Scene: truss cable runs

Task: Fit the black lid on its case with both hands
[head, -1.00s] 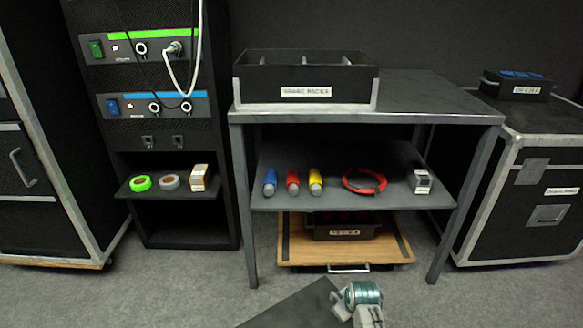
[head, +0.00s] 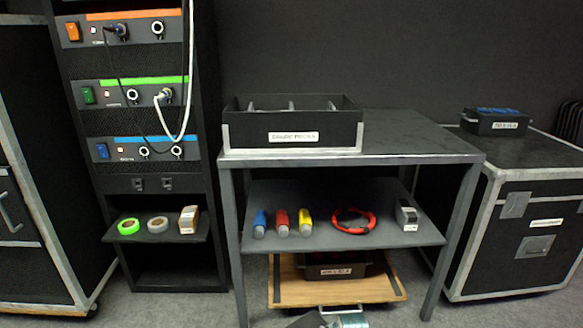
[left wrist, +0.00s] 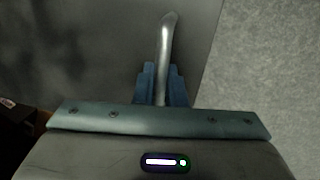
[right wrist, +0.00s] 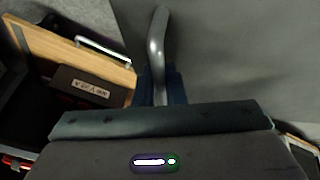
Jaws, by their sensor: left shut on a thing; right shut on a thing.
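The lid is a dark flat panel with metal bar handles. In the left wrist view my left gripper (left wrist: 161,85) is shut on one handle (left wrist: 165,45), with the lid (left wrist: 110,45) behind it. In the right wrist view my right gripper (right wrist: 159,88) is shut on another handle (right wrist: 157,40), with the lid (right wrist: 230,55) around it. In the head view only a sliver of lid and a bit of gripper show at the bottom edge. Black metal-edged cases stand at the right (head: 535,215) and left (head: 30,170); which belongs to the lid I cannot tell.
A grey metal table (head: 420,140) carries a black divided tray (head: 310,140). A wooden board (head: 300,293) lies below. An equipment rack (head: 130,185) stands left. A small black box (head: 495,122) sits on the right case.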

